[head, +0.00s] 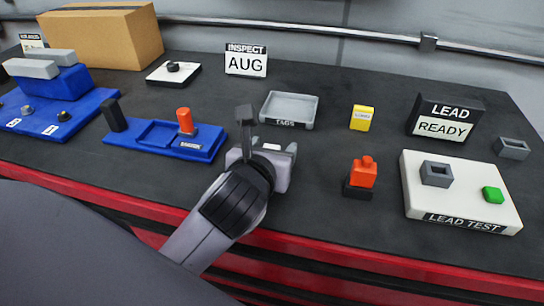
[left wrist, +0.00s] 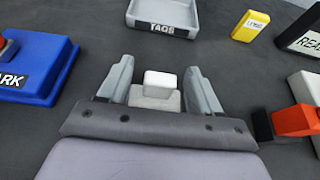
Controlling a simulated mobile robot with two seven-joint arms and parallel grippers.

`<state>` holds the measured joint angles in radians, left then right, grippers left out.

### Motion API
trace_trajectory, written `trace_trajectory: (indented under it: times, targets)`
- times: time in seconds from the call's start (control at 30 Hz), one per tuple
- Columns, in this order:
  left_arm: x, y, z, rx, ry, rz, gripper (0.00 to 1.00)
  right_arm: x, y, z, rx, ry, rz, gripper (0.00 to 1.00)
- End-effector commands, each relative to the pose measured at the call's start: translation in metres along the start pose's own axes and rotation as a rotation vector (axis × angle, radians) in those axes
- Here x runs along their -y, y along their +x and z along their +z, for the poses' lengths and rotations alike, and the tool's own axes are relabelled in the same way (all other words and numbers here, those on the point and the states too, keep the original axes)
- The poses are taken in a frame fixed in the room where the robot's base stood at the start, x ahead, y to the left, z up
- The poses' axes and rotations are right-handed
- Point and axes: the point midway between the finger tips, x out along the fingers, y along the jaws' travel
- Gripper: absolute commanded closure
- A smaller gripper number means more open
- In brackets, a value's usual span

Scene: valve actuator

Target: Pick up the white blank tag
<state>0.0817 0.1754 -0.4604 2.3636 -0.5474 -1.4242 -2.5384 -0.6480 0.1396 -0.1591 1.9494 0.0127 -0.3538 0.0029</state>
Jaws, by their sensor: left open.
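The white blank tag (left wrist: 160,84) stands on the dark bench top between the fingers of my left gripper (left wrist: 158,72) in the left wrist view. It looks like a small white block on a paler grey-white base. My left gripper is open, with one finger on each side of the tag and a visible gap to each. In the head view my left gripper (head: 264,158) is low over the bench, and only a bit of the tag (head: 271,147) shows; the wrist hides the rest. My right gripper is in neither view.
An empty grey TAGS tray (head: 290,124) lies just beyond the gripper. A blue base (head: 150,136) with a red knob is close on the left. A yellow tag (head: 361,118), a red-orange piece (head: 362,175) and a white LEAD TEST board (head: 460,205) are on the right.

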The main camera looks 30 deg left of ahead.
Motion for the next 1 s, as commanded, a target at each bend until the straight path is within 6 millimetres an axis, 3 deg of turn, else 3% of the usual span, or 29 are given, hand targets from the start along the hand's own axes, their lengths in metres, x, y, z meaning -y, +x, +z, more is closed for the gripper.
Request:
trace_trajectory:
  times: [0.1, 0.3, 0.73, 1.0]
  targets:
    - [0.0, 0.0, 0.0, 0.0, 0.0, 0.0, 0.36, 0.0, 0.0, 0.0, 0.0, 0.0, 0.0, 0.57]
    - [0.0, 0.0, 0.0, 0.0, 0.0, 0.0, 0.92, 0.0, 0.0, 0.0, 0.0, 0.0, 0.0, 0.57]
    - [-0.001, 0.0, 0.005, 0.003, -0.001, 0.001, 0.92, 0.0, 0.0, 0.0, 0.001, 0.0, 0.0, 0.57]
    - [-0.002, -0.002, 0.037, 0.009, -0.004, 0.001, 0.92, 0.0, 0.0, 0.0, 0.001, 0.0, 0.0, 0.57]
